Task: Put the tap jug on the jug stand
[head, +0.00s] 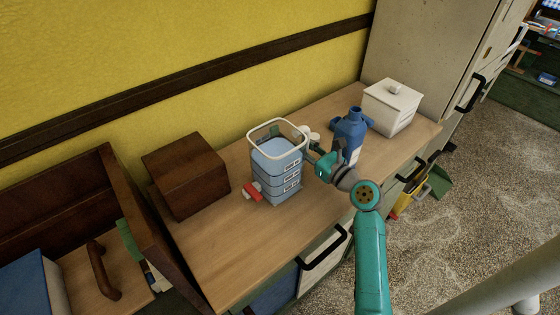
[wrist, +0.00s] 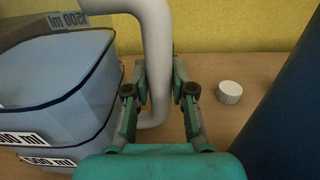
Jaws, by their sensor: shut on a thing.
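A blue, see-through jug (head: 277,168) with a white rim, white handle and volume labels is at the middle of the counter; I take it as the tap jug. In the wrist view its body (wrist: 60,90) fills the left side. My gripper (head: 322,166) reaches in from the right. In the wrist view my gripper (wrist: 160,115) has its fingers on both sides of the white handle (wrist: 155,40) and is shut on it. The jug is upright; I cannot tell whether its base touches the counter. I cannot make out a jug stand for certain.
A blue bottle (head: 350,130) and a white lidded box (head: 391,106) stand right of the jug. A white cap (wrist: 229,92) lies behind. A red and white item (head: 252,190) and a brown box (head: 186,176) are to the left. The counter's front (head: 225,262) is bare.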

